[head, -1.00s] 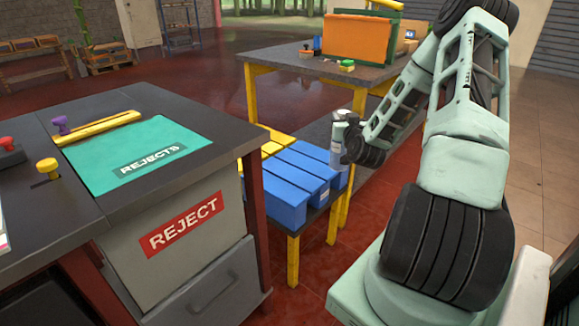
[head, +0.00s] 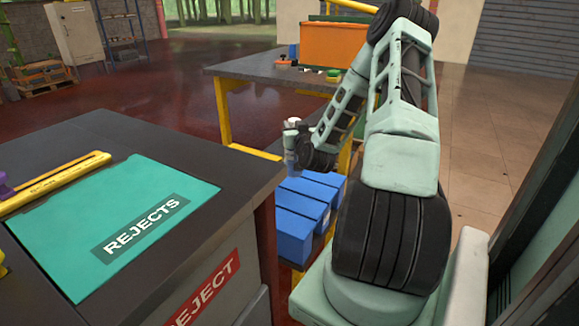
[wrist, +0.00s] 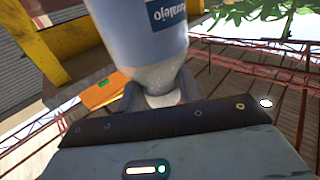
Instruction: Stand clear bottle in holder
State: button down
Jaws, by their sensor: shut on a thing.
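The clear bottle (wrist: 140,35) has a pale, see-through body and a blue label with white lettering. In the wrist view it fills the top middle, and its narrowing end sits between the dark fingers of my gripper (wrist: 160,97). My gripper is shut on it. In the head view the bottle (head: 290,150) is small and looks roughly upright, in the air in front of the low blue bins. My gripper there is mostly hidden by my dark wrist. I cannot make out a bottle holder in either view.
A dark bench with a green REJECTS mat (head: 125,225) fills the near left. Blue bins (head: 295,225) sit low beyond it. A yellow-legged table (head: 270,68) with an orange box (head: 335,45) stands behind. Open tiled floor (head: 480,150) lies at right.

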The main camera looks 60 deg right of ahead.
notch_tip(320, 180, down, 8)
jog(key=b, duration=0.1)
jog(key=shift+r, duration=0.25)
jog(key=shift+f+b, duration=0.2)
jog(key=shift+b, duration=0.1)
jog(key=c, duration=0.9)
grip_release()
jog(key=shift+c, duration=0.2)
